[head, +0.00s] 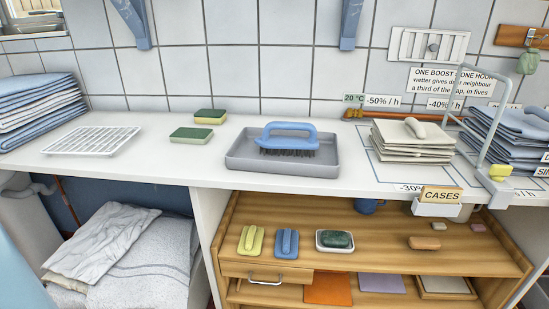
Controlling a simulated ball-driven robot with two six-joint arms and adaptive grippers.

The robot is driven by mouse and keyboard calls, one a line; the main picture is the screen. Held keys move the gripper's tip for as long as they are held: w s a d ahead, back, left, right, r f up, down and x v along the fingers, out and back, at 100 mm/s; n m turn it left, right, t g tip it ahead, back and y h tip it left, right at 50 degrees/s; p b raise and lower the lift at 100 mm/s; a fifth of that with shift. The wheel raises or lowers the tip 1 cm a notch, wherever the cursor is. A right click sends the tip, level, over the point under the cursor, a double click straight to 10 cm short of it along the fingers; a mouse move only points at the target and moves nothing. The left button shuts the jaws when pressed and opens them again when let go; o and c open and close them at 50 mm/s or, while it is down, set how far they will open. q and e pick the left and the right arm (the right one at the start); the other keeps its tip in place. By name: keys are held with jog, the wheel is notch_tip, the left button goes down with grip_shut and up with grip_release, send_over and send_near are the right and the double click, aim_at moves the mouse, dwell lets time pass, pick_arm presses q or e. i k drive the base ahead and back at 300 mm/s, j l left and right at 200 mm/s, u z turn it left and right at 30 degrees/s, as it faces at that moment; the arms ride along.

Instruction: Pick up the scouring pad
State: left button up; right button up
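Two flat pads with green tops lie on the white counter, left of the grey tray. The rear one (210,117) shows a yellow layer under its green top, like a sponge. The nearer one (191,135) has a green top and a paler lower edge. They lie apart, and I cannot tell for sure which is the scouring pad. A dark green rounded piece (336,239) sits in a white dish on the wooden shelf below. Neither of my grippers is in view.
The grey tray (240,160) holds a blue-handled brush (290,138). A white rack (92,141) lies left of the pads, beside folded blue cloths (40,105). Folded cream cloths (412,140) and a metal frame stand at the right. The counter in front of the pads is clear.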

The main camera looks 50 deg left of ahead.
aim_at(185, 135)
jog(key=u, duration=1.65)
